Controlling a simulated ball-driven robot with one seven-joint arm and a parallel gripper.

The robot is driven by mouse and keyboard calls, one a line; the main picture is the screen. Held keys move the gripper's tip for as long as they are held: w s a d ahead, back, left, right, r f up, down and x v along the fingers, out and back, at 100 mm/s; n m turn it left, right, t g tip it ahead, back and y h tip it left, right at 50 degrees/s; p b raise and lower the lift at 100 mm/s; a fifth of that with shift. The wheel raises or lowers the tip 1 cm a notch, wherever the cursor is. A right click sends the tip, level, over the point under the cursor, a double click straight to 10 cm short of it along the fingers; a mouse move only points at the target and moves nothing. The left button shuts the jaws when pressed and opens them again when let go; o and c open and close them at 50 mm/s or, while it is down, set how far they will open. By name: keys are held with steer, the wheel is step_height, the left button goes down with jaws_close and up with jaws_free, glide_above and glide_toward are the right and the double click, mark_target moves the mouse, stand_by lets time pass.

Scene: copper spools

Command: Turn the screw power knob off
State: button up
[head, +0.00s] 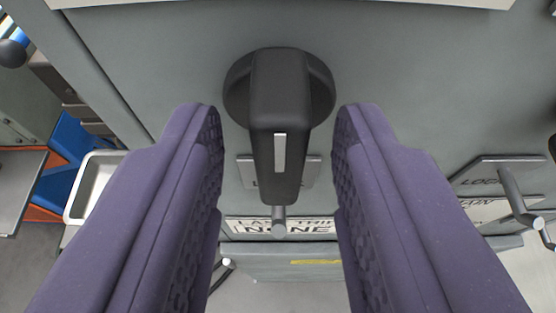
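A black rotary knob (280,115) is mounted on a grey panel (170,50) in the upper middle of the head view. Its round base is at the top and its handle points down in the picture, with a white mark along it. My gripper (278,125) has two purple padded fingers, one on each side of the knob. The fingers are open, with a visible gap between each finger and the handle. Whether this knob is the screw power knob cannot be read; a label plate behind the handle is mostly hidden.
A label plate (285,228) reading "NONE" is below the knob, with a small metal peg (279,222) in front. At right, a metal hook (515,200) sticks out by label plates. At left are a white tray (90,187) and a blue bin (68,145).

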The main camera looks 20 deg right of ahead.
steer(key=v, duration=0.7)
steer(key=shift+s+r+p, duration=0.15)
steer(key=shift+s+p, duration=0.2)
steer(key=shift+s, duration=0.05)
steer(key=shift+a, duration=0.1)
